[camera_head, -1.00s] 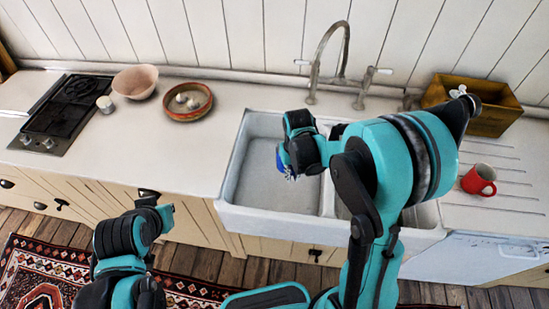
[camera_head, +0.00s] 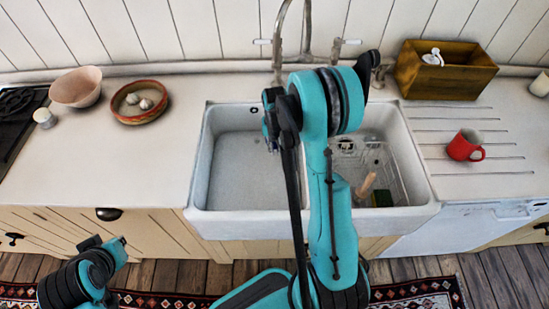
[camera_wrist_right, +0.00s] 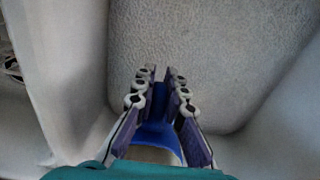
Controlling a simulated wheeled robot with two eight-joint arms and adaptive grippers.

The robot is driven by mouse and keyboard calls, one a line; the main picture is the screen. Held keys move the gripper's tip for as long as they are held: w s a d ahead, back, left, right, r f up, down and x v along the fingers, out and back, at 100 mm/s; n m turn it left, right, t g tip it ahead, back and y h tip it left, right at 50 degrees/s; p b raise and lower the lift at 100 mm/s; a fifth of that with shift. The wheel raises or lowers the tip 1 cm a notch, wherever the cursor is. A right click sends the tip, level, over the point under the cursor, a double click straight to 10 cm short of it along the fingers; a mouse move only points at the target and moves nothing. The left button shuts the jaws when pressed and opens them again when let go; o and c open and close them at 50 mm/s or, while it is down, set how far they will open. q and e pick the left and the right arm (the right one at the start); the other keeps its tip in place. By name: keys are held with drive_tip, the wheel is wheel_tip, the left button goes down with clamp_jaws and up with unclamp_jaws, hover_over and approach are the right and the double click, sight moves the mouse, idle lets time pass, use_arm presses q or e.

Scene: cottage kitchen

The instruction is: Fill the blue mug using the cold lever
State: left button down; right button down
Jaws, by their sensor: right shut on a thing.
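The blue mug (camera_wrist_right: 155,133) shows in the right wrist view between the fingers of my right gripper (camera_wrist_right: 161,76), which is shut on it. Its pale inside shows near the lower edge. The gripper and mug are over the left basin of the white sink (camera_head: 238,205). In the head view my right arm mostly hides the gripper, and the mug does not show clearly. The metal tap (camera_head: 278,62) stands behind the sink, with a left lever (camera_head: 262,41) and a right lever (camera_head: 348,41). I cannot read which is cold. My left arm shows at lower left without clear fingers.
The right basin holds a wire rack (camera_head: 385,160), a brush and a sponge. A red mug (camera_head: 465,146) stands on the grooved drainer, with a wooden box (camera_head: 443,72) behind it. A terracotta dish (camera_head: 140,101) and a pink bowl (camera_head: 76,88) stand on the left counter.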

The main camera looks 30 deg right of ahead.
wheel_tip(320, 180, down, 9)
drive_tip(key=b, duration=0.3)
drive_tip(key=shift+r, duration=0.15)
drive_tip(key=shift+f, duration=0.25)
drive_tip(key=shift+f, duration=0.15)
drive_tip(key=c, duration=1.6)
unclamp_jaws()
